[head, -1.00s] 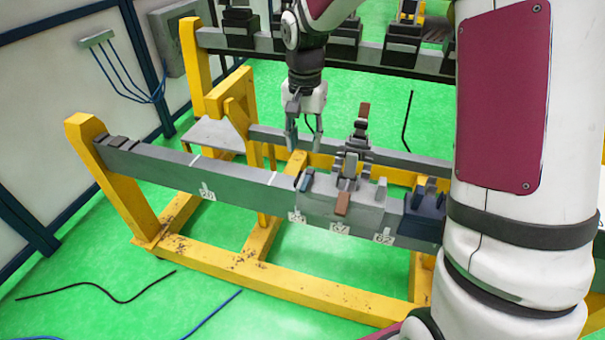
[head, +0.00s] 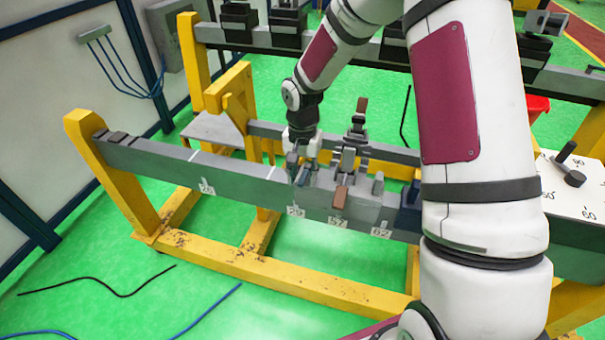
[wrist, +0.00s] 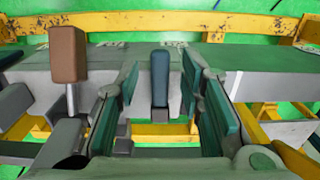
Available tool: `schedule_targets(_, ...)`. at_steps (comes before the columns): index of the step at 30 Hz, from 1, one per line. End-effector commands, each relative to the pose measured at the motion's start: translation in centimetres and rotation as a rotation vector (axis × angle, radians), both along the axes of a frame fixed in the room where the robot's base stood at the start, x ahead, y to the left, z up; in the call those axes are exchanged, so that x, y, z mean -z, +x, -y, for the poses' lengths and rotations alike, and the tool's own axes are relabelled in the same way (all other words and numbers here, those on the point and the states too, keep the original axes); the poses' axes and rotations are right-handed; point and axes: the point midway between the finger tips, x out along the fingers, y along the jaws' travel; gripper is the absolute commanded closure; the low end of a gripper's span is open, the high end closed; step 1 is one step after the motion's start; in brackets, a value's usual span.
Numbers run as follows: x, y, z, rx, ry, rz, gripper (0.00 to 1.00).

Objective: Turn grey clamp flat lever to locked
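The grey clamp (head: 365,205) sits on the long grey beam. A short flat lever with a dark blue grip lies at its left end; it shows clearly in the wrist view (wrist: 160,76). My gripper (head: 299,171) is down at this lever. In the wrist view, my gripper (wrist: 168,90) is open, with its teal-padded fingers on either side of the blue grip and visible gaps to both pads. A brown-tipped lever (head: 361,106) stands upright on the clamp, and a second brown tip (head: 340,197) hangs at its front. In the head view my gripper partly hides the blue lever.
The grey beam (head: 235,173) rests on a yellow frame (head: 105,165). The upright brown-tipped lever (wrist: 67,55) is close to my left finger in the wrist view. A dark blue block (head: 409,210) is right of the clamp. A white dial panel (head: 575,190) stands at the right.

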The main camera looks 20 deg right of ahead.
Motion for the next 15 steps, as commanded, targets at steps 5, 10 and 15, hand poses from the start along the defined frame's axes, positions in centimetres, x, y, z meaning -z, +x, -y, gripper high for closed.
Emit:
schedule_targets(5,-0.02,0.01,0.01,0.0,0.0,0.0,0.72)
schedule_targets(10,-0.03,0.01,0.01,0.0,0.0,0.0,1.0)
schedule_targets(15,-0.04,0.01,0.01,0.0,0.0,0.0,1.0)
